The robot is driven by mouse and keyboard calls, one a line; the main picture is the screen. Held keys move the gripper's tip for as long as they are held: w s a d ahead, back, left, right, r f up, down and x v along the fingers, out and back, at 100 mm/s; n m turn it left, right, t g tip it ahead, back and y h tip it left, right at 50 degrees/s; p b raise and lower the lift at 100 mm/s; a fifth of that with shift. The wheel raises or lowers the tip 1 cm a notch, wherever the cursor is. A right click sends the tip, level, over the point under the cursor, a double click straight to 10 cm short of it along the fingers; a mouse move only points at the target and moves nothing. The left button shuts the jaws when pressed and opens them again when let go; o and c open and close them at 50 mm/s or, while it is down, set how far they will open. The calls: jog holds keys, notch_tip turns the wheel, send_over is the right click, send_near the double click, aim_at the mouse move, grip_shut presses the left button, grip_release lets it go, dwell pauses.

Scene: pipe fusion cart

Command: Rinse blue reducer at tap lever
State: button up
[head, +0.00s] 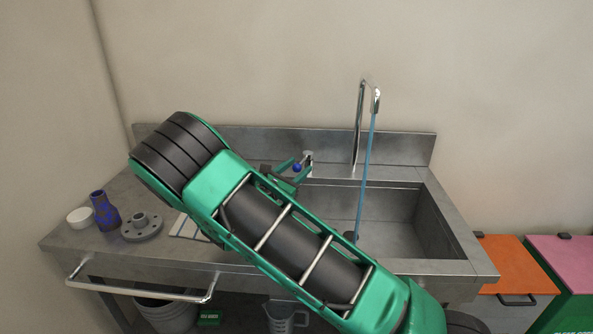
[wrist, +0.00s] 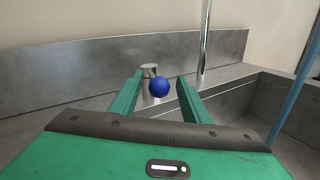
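The blue reducer (head: 106,213), dark with bright blue patches, stands upright on the left worktop of the sink cart. The tap lever has a blue ball knob (head: 297,167) on a metal post behind the basin. My gripper (wrist: 160,76) is open, with its two green fingers on either side of the blue knob (wrist: 159,87); gaps show between knob and fingers, and nothing is held. The tap spout (head: 376,98) runs a blue stream of water (head: 368,150) into the sink basin (head: 405,215). My arm hides part of the worktop and the basin's left side.
A white ring-like piece (head: 79,217) and a grey flange (head: 142,228) flank the reducer. A white sheet (head: 186,228) lies partly under my arm. A front rail (head: 140,292) edges the cart. Orange (head: 517,266) and pink (head: 565,258) lidded bins stand at right.

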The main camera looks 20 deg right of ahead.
jog(key=shift+a, duration=0.1)
jog(key=v, duration=1)
jog(key=shift+s+a, duration=0.2)
jog(key=s+d+f+m+g+y, duration=0.2)
jog(key=s+d+m+g+y, duration=0.4)
jog(key=s+d+m+g, duration=0.9)
jog(key=s+r+m+t+y, duration=0.2)
jog(key=s+m, duration=0.5)
jog(key=s, duration=0.6)
jog(key=s+r+m+t+y, duration=0.2)
jog(key=s+m+y, duration=0.4)
jog(key=s, duration=0.7)
jog(key=shift+d+r+m+y, duration=0.35)
jog(key=shift+r+m, duration=0.25)
jog(key=shift+r, duration=0.25)
jog(key=shift+s+a, duration=0.1)
jog(key=shift+s, duration=0.2)
jog(key=c, duration=0.3)
jog(key=shift+a, duration=0.1)
